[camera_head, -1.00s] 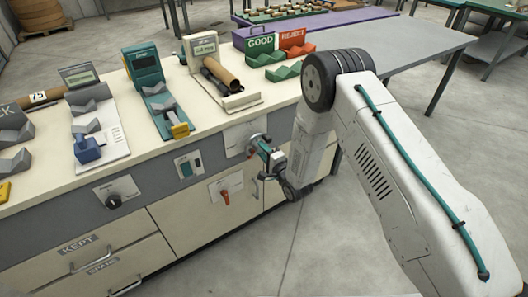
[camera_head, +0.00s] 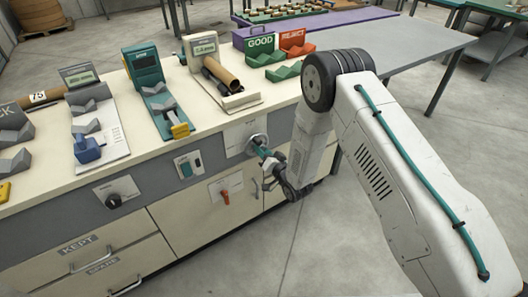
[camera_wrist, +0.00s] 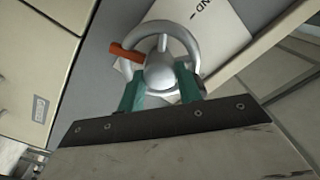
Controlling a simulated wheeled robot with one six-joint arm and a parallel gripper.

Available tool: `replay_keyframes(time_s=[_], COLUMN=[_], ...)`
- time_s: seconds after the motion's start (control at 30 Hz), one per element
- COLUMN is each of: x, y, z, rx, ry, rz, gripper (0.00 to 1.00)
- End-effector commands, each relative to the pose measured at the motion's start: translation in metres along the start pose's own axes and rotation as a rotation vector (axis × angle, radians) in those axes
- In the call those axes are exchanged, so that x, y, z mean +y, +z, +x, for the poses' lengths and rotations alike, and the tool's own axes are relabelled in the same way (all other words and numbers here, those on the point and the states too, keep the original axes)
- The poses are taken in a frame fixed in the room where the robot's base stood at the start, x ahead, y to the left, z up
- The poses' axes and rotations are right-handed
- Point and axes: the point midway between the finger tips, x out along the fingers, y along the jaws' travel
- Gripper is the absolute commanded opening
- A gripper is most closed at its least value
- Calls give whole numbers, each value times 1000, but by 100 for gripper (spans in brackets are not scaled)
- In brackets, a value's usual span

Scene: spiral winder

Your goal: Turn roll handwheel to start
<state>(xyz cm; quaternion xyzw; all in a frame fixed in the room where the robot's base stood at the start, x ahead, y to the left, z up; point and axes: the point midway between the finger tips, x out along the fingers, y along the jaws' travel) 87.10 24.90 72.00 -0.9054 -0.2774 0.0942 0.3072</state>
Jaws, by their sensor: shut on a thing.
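The roll handwheel (camera_head: 257,141) is a grey wheel on a pale plate on the front of the cabinet. In the wrist view the handwheel (camera_wrist: 162,72) shows its ring, round hub and an orange-red handle (camera_wrist: 124,52) at upper left. My gripper (camera_head: 265,153) is at the wheel in the head view. In the wrist view the teal fingers of my gripper (camera_wrist: 160,82) lie on either side of the hub, shut on the wheel. The exact contact is partly hidden. The orange-red handle is hard to make out in the head view.
Left of the wheel are a teal button plate (camera_head: 188,165) and a black knob (camera_head: 115,200). A red-orange switch (camera_head: 225,196) sits below. A brown tube (camera_head: 221,74) rests on a bench stand above. Drawer handles stick out below; the floor to the right is clear.

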Motion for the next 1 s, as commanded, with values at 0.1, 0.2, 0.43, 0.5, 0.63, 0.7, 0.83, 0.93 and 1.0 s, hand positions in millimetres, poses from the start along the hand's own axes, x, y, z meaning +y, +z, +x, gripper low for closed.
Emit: replay_keyframes(time_s=[0.1, 0.2, 0.43, 0.5, 0.63, 0.7, 0.83, 0.93, 1.0], x=[3, 3, 3, 3, 3, 3, 3, 3, 3], y=[-2, -3, -3, -3, -3, -3, -3, -3, -3], z=[0, 0, 0, 0, 0, 0, 0, 0, 0], rx=[6, 5, 5, 4, 4, 4, 3, 3, 2], ry=[7, 7, 8, 9, 9, 9, 10, 10, 10], rz=[-109, -204, -422, -488, -612, -678, -802, -897, -963], gripper=[12, 12, 12, 12, 12, 12, 12, 12, 12])
